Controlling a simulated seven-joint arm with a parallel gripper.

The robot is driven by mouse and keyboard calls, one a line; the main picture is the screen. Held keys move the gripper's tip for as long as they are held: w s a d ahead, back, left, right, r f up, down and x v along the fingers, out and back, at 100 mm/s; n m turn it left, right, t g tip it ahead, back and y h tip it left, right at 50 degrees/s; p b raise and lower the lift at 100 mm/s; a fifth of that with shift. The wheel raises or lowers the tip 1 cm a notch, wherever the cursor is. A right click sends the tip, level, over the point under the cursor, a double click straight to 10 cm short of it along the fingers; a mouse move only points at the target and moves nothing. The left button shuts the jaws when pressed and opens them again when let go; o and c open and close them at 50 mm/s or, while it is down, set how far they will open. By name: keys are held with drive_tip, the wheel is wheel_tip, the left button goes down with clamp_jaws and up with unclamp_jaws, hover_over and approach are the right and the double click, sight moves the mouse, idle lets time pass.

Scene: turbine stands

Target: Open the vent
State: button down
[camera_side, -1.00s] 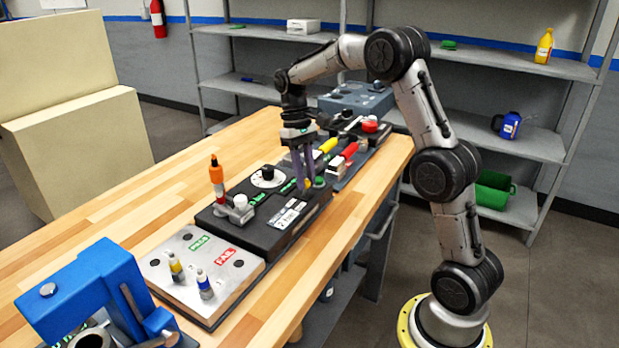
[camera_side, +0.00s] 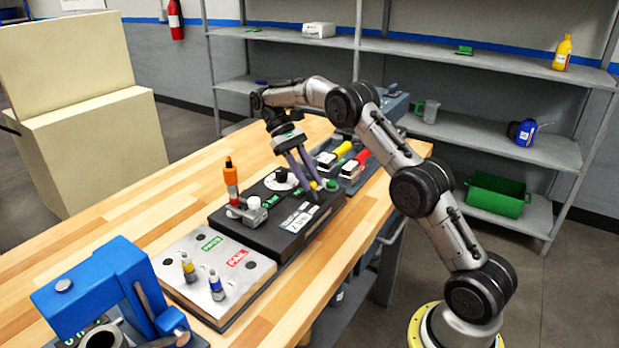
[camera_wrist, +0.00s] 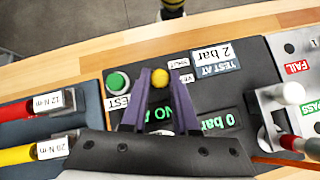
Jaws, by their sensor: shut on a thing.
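The black test box (camera_side: 262,236) sits on the bench with a white-faced gauge, a green button (camera_wrist: 118,81) and small green displays. Beside the button, near the SHUT and VENT labels, is the vent handle with a yellow ball knob (camera_wrist: 181,62). My gripper (camera_side: 320,187) reaches down to it at a tilt, and its purple fingers show in the wrist view (camera_wrist: 153,74). The tips are close together and shut on the vent handle, right by the yellow knob. The exact contact is hidden. The displays between and beside the fingers read "NO", partly covered, and "0 bar".
A orange-handled tool (camera_side: 231,180) stands upright at the box's left end. A metal PASS/FAIL plate (camera_side: 212,268) with two small markers and a blue press (camera_side: 95,285) lie nearer. Yellow and red torque tools (camera_side: 362,158) lie behind the gripper. The bench's left side is clear.

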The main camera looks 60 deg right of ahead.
drive_tip(key=shift+r, duration=0.1)
drive_tip(key=c, duration=0.7)
unclamp_jaws()
